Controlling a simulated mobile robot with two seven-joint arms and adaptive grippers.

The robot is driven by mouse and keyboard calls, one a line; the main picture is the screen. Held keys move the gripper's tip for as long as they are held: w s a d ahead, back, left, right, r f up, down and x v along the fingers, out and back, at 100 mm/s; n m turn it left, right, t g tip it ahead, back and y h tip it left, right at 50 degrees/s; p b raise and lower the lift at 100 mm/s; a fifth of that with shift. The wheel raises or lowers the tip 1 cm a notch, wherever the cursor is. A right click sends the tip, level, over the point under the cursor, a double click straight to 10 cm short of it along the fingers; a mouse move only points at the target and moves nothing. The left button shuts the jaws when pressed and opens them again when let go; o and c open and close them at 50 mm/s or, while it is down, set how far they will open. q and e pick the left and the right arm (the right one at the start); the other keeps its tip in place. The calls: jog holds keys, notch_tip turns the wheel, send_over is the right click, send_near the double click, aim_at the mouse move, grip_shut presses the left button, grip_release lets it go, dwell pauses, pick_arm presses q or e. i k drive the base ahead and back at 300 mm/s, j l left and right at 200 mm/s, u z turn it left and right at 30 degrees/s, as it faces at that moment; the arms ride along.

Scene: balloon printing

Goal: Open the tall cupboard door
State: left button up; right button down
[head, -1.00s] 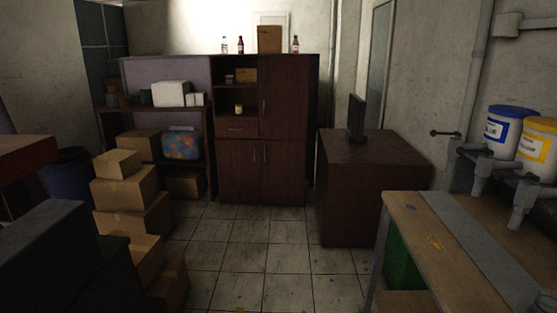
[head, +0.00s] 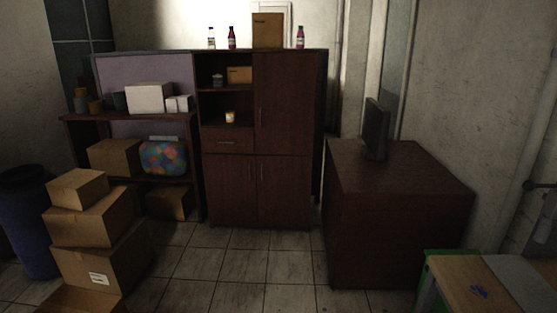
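The dark brown wooden cupboard (head: 226,185) stands against the back wall, near the middle of the head view. Its tall door (head: 289,105) is at the upper right and looks shut, with a thin vertical handle (head: 260,116) near its left edge. Left of that door are open shelves and a drawer (head: 228,141). Two lower doors (head: 284,190) below also look shut. Neither of my grippers shows in the head view.
Clear tiled floor (head: 240,265) lies in front of the cupboard. Stacked cardboard boxes (head: 100,267) stand at left beside a blue bin (head: 28,225). A dark brown desk (head: 395,235) with a monitor (head: 376,130) stands at right, and a workbench (head: 470,275) at lower right.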

aim_at(284, 85)
jog(key=i, duration=3.35)
